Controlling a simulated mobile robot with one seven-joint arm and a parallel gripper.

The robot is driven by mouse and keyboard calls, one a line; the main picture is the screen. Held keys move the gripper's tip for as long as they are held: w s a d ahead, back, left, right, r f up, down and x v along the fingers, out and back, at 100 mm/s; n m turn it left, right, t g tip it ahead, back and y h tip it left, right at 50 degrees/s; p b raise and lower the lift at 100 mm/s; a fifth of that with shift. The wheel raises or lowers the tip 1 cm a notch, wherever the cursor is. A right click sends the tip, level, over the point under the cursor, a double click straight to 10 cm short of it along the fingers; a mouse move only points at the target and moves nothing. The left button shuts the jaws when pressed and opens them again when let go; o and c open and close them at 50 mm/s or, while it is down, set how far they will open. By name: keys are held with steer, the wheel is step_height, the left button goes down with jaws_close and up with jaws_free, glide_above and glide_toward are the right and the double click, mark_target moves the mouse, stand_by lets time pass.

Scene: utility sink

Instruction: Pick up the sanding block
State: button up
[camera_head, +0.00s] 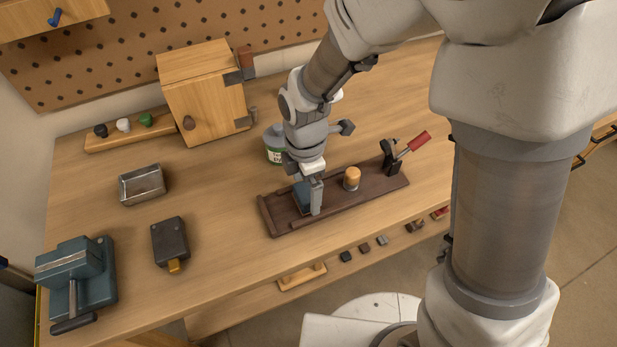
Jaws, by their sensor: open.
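A blue-grey block (301,194), which looks like the sanding block, sits at the left part of a dark wooden tray (285,225). My gripper (312,198) points down over the tray right at this block, with a grey finger in front of its right side. The gripper is open. The finger and wrist hide part of the block, and I cannot tell whether the fingers touch it.
On the same tray are an orange-topped knob (352,178) and a red-handled toggle clamp (405,151). A jar (274,145) stands behind my wrist. A wooden cabinet (205,95), metal tin (142,185), dark box (170,241) and blue vise (77,280) are left. Bench between is clear.

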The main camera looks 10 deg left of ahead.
steer(key=shift+f, duration=0.15)
steer(key=c, duration=1.5)
